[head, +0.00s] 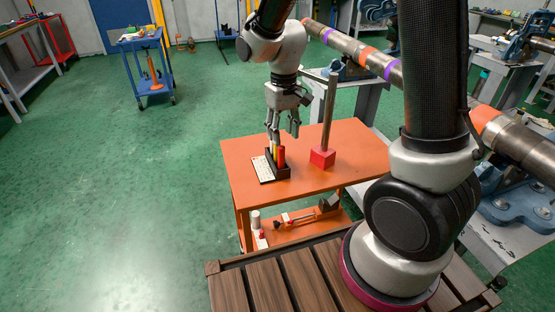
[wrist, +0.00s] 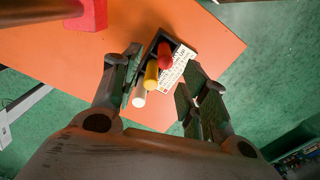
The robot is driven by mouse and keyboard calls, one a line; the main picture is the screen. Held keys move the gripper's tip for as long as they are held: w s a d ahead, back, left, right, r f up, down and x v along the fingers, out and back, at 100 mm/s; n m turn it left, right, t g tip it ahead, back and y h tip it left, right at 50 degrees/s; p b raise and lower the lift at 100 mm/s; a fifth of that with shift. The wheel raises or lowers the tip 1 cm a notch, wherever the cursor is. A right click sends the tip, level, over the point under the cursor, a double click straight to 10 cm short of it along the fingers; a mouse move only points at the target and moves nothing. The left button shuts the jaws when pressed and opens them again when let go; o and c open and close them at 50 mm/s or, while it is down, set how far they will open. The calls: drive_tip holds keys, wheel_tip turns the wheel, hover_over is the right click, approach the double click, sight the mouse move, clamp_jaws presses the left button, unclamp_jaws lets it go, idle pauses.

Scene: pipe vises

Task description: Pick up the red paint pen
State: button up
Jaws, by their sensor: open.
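The red paint pen (head: 281,157) stands upright in a small black holder (head: 284,173) on the orange table. In the wrist view the red pen (wrist: 165,50) is at the far end of a row, with a yellow pen (wrist: 151,74) and a white pen (wrist: 139,98) nearer. My gripper (head: 284,136) is open and points down over the holder. In the wrist view its fingers (wrist: 163,62) lie on either side of the row of pens. I see no pen gripped; the exact height gap is hard to tell.
A white printed card (wrist: 180,70) lies beside the holder. A red block (head: 322,157) with an upright metal rod stands to the right on the orange table (head: 235,150). A long pipe (head: 350,48) on vises runs behind.

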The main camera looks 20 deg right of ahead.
sight(281, 147)
drive_tip(key=f, duration=0.5)
drive_tip(key=shift+s+a+f, duration=0.2)
drive_tip(key=shift+s+a, duration=0.05)
clamp_jaws()
